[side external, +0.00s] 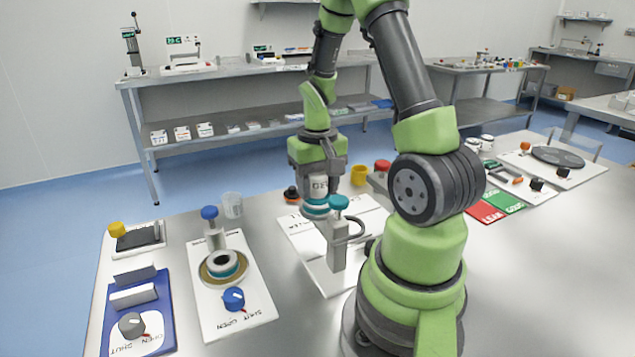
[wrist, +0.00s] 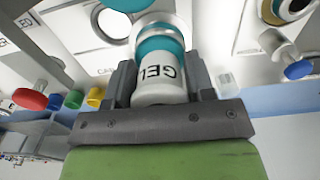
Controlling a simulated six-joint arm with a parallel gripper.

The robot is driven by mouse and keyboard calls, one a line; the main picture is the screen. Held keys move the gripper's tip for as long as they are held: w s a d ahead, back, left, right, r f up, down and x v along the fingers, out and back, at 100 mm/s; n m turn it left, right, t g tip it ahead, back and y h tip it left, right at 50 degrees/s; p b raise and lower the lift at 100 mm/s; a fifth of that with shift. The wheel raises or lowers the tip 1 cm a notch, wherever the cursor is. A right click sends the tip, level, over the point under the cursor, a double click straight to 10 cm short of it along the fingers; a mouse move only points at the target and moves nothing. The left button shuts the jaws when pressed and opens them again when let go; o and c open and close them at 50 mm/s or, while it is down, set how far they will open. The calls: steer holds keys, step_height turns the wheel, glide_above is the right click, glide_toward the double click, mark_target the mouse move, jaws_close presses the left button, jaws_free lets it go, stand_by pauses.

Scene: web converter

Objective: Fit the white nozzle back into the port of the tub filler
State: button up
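My gripper (side external: 317,178) points down over the middle white station plate (side external: 325,275). Its grey fingers lie on both sides of a white cylinder marked GEL with a teal band (side external: 316,207), and it looks gripped. In the wrist view the cylinder (wrist: 160,90) sits between the fingers, teal end away from the palm. I cannot tell whether this cylinder is the nozzle, and I make out no other nozzle clearly. A grey post with a teal knob (side external: 338,203) and dark hook stands close beside it. A round port (wrist: 113,22) shows on a white surface in the wrist view.
At left, a white plate (side external: 232,312) carries a blue-knobbed post, a ringed round fitting (side external: 223,266) and a blue dial (side external: 233,298). A clear cup (side external: 231,204) stands behind it. Yellow (side external: 359,175) and red-topped (side external: 382,167) pieces stand behind my gripper.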

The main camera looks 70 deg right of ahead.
steer(key=o, duration=0.4)
steer(key=shift+c, duration=0.2)
steer(key=shift+r, duration=0.15)
step_height(320, 180, up, 10)
steer(key=shift+f, duration=0.15)
steer(key=s+a+r+n+t+y, duration=0.1)
steer(key=s+a+r+n+t, duration=0.1)
steer(key=a, duration=0.7)
steer(key=s+a+r+n+t+y, duration=0.1)
steer(key=a+r+t, duration=0.4)
steer(key=a, duration=0.5)
steer(key=shift+s+a+r+n, duration=0.15)
steer(key=shift+s+r+n, duration=0.55)
steer(key=shift+r+n, duration=0.25)
